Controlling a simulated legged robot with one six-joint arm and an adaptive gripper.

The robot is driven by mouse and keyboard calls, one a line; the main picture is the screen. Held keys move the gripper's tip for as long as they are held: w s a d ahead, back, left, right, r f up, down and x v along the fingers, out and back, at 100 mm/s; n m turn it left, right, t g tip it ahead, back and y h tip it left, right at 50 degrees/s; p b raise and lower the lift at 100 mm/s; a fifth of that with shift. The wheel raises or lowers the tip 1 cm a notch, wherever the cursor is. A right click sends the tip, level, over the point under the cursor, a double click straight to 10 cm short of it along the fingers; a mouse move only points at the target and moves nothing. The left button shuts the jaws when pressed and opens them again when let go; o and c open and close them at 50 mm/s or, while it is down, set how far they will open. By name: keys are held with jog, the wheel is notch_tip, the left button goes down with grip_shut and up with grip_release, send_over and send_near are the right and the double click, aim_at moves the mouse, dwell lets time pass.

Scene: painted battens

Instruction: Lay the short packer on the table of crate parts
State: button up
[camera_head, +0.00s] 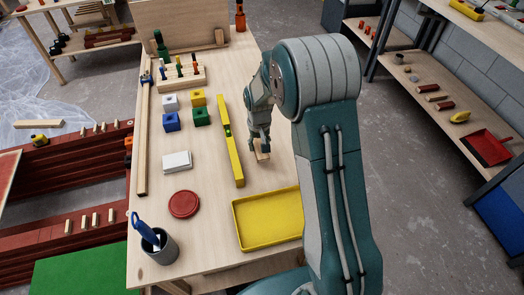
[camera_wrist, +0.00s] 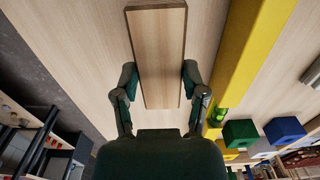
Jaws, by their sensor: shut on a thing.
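My gripper (camera_head: 261,143) is shut on a short, pale wooden piece, which looks like the short packer (camera_head: 262,155). It is over the right part of a light wooden workbench (camera_head: 215,165), right of a long yellow spirit level. In the wrist view my gripper (camera_wrist: 159,72) has one finger on each long side of the packer (camera_wrist: 158,40), which points away from the palm. The bench top lies behind it; I cannot tell whether the packer touches it. Which surface is the table of crate parts is not clear from the pictures.
Coloured cubes (camera_head: 172,121), a red disc (camera_head: 184,204) and a grey cup (camera_head: 160,247) stand left. Red stacked battens (camera_head: 65,170) are beyond the bench's left edge. Shelving (camera_head: 440,90) stands right.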

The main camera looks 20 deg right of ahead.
jog(key=shift+w+d+f, duration=0.1)
jog(key=shift+d+f, duration=0.3)
jog(key=shift+f, duration=0.1)
jog(key=shift+d+f, duration=0.1)
jog(key=shift+f, duration=1.55)
jog(key=o, duration=1)
